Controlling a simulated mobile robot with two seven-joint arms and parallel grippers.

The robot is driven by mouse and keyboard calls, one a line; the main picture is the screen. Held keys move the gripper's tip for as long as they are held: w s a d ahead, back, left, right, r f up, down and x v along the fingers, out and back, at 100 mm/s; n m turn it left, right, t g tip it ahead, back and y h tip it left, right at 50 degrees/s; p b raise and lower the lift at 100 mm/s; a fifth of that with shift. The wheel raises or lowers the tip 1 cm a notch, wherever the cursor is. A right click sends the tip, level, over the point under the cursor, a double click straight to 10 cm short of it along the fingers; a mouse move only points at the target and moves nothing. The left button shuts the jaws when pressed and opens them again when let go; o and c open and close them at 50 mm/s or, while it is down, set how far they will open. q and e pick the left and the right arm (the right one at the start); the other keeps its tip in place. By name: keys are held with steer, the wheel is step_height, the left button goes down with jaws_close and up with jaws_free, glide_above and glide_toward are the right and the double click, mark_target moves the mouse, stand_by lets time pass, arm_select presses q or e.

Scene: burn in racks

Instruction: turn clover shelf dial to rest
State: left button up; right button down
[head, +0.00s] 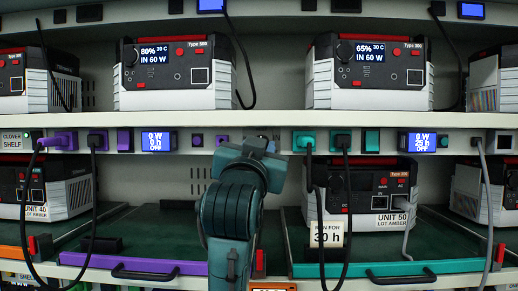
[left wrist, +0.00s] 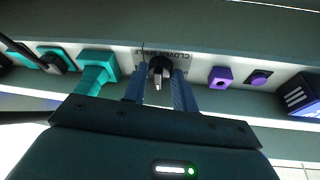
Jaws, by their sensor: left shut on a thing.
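The clover shelf dial (left wrist: 159,68) is a black round knob on the shelf's front rail, with a lettered plate (left wrist: 170,53) that reads upside down in the left wrist view. A pale mark on the knob points down in that view. My left gripper (left wrist: 159,90) has one finger on each side of the knob and is shut on it. In the head view my left gripper (head: 256,148) is at the rail between the purple and teal sockets and mostly hides the dial. My right gripper is not in view.
A purple socket (head: 221,141) and a teal plug (head: 303,140) flank the dial on the rail. The left display (head: 156,141) reads 0 W, 0 h, OFF; the right display (head: 422,143) reads 0 W, 28 h, OFF. Power units stand above and below; black cables (head: 321,215) hang in front.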

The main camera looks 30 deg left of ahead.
arm_select(q)
steer(key=shift+r, duration=0.1)
steer(key=o, duration=0.7)
